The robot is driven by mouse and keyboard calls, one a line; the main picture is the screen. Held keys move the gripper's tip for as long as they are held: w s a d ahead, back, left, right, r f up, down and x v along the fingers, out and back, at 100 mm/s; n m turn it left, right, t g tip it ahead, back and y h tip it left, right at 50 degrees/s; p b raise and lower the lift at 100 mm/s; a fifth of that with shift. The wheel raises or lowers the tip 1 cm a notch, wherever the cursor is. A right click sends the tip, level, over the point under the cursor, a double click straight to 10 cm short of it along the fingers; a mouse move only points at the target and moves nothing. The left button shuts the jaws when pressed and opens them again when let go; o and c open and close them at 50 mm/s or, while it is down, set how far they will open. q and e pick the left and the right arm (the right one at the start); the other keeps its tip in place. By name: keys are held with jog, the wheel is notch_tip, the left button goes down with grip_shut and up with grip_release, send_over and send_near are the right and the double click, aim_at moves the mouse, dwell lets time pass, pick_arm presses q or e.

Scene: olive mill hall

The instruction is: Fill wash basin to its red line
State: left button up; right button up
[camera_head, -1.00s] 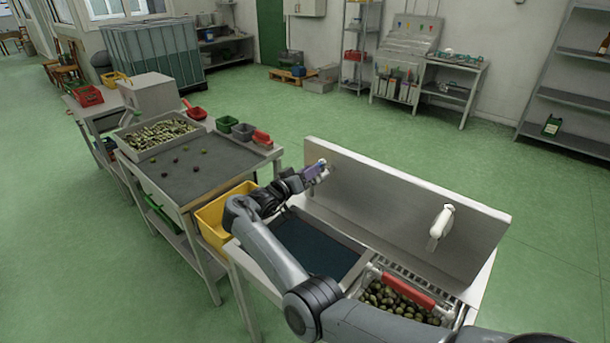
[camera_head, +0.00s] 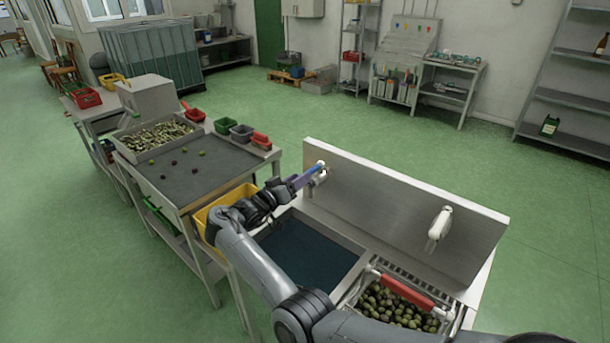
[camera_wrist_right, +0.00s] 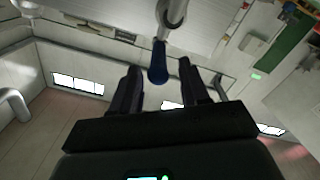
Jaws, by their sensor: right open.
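The wash basin (camera_head: 347,292) is sunk in the steel bench, with a flat dark blue surface inside it; I cannot make out a red line or the level. A tap (camera_head: 321,166) with a blue lever (camera_head: 312,171) is on the upright back panel. In the right wrist view the blue lever (camera_wrist_right: 158,66) lies between my open fingers and ahead of them, with room on both sides. My right gripper (camera_head: 300,182) is open at the tap; it also shows in the right wrist view (camera_wrist_right: 160,78). My left gripper is not in view.
A wire basket of olives with a red handle (camera_head: 407,289) sits right of the basin. A white fitting (camera_head: 439,229) is on the back panel (camera_head: 385,205). A yellow crate (camera_head: 232,197) and the sorting table (camera_head: 200,181) stand at the left.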

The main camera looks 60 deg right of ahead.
jog(key=a, duration=0.6)
jog(key=shift+w, duration=0.35)
